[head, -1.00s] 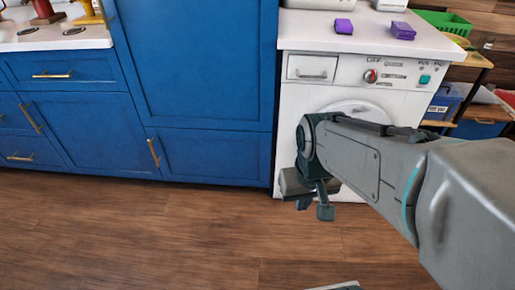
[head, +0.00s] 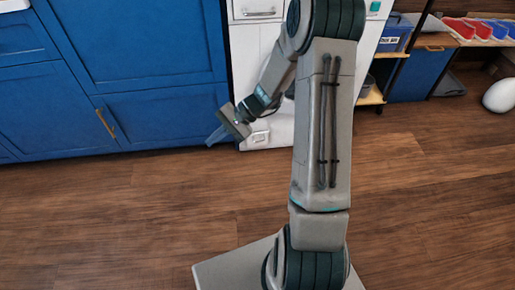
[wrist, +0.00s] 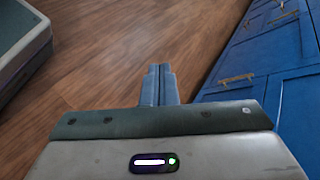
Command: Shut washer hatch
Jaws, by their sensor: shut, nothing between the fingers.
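The white washer (head: 252,42) stands behind my arm in the head view. My arm covers the middle of its front, so I cannot tell whether the round hatch is open or shut. My gripper (head: 213,138) is low in front of the washer's left edge and the blue cabinet beside it, pointing left. In the wrist view the two fingers of my gripper (wrist: 158,84) are together with nothing between them, above the wooden floor. The washer does not show in the wrist view.
Blue cabinets (head: 150,60) with brass handles stand left of the washer, and also show at the right of the wrist view (wrist: 262,75). A shelf (head: 372,96) with a blue bin (head: 394,34) is right of it. A white rounded object (head: 499,96) lies far right. The floor in front is clear.

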